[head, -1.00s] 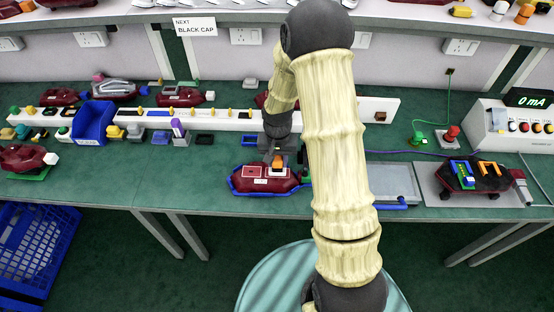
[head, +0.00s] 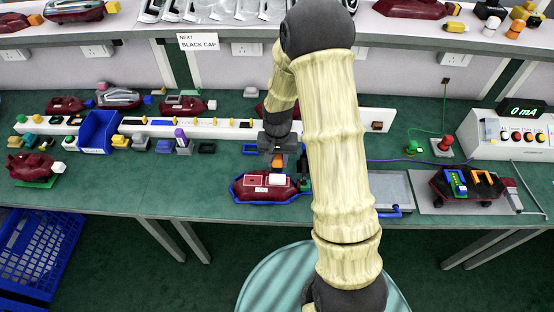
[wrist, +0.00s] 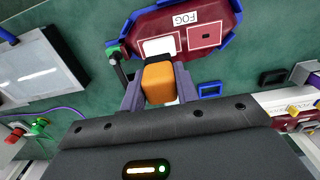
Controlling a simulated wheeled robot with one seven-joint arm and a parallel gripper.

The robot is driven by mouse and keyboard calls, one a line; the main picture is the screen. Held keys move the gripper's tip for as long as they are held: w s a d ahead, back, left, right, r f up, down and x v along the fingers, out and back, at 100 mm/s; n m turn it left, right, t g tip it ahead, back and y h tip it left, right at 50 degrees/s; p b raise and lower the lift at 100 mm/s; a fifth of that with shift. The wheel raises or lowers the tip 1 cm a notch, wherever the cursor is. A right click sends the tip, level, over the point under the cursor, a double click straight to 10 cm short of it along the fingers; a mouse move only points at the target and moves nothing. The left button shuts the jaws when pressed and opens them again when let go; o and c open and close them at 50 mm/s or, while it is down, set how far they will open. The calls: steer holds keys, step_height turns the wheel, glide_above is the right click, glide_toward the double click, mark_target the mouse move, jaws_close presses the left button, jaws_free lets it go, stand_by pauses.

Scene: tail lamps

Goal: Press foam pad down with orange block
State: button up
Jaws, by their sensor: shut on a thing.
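My gripper (head: 278,158) is shut on an orange block (wrist: 159,82); the block also shows in the head view (head: 278,162). It is held just above the dark red lamp housing (head: 268,188), which sits in a blue-edged holder (head: 236,194). A white pad (wrist: 158,46), which looks like the foam pad, lies in the housing beside a FOG label (wrist: 184,18) and a white-outlined red square (wrist: 204,37). In the wrist view the block partly covers the pad's near edge. The block appears apart from the pad, though the exact gap is hard to tell.
A grey panel (head: 382,187) with a blue handle lies right of the lamp. Behind is a long white rack (head: 225,126) with small parts, and a blue bin (head: 98,132). Bare green bench lies left of the lamp.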

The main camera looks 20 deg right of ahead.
mark_target(277, 168)
stand_by(0.4)
steer(key=shift+f+b, duration=1.7)
steer(key=shift+f, duration=0.65)
steer(key=shift+f+b, duration=0.35)
steer(key=shift+f, duration=0.15)
steer(key=shift+s, duration=0.1)
stand_by(0.4)
steer(key=shift+r+p, duration=2.4)
steer(key=shift+r, duration=0.65)
